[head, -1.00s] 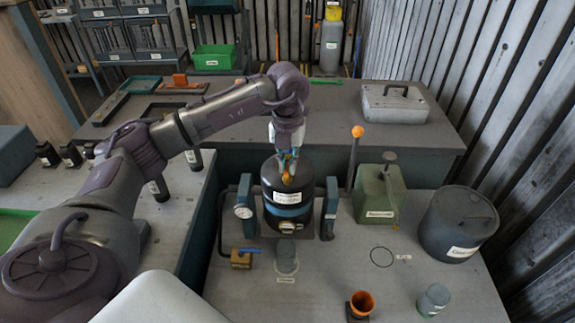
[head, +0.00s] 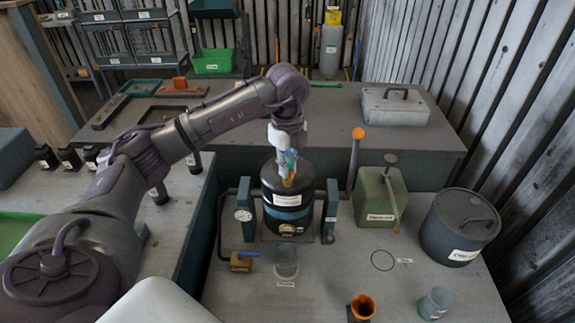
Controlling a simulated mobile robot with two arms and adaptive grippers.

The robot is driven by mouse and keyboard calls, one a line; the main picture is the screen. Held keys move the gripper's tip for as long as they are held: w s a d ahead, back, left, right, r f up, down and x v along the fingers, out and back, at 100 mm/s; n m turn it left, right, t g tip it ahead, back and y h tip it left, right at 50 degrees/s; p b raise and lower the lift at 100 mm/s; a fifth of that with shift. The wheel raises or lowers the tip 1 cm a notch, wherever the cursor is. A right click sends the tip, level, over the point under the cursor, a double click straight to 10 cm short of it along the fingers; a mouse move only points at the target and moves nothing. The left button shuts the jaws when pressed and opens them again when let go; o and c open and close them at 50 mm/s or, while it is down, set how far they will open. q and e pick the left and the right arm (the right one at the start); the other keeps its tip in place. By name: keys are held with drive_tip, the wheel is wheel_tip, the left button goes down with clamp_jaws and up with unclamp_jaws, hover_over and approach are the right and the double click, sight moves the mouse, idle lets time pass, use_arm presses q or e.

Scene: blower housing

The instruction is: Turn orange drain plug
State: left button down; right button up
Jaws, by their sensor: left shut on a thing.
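The black blower housing (head: 286,207), a cylinder with a white label and a blue band, stands upright in a frame with blue side posts on the front table. My left gripper (head: 289,178) points down at the top of the housing and is shut on the small orange drain plug (head: 288,183). Only a little orange shows between the fingertips; most of the plug is hidden by them. My right gripper is not in view.
A green can (head: 380,198), a grey drum (head: 459,226), an orange funnel (head: 362,305) and a glass jar (head: 435,303) stand to the right. A drawn circle marks bare table.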

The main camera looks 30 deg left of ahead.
use_arm(q)
drive_tip(key=n, duration=0.5)
drive_tip(key=shift+n, duration=0.3)
idle(0.4)
drive_tip(key=c, duration=1.2)
unclamp_jaws()
wheel_tip(320, 180, up, 12)
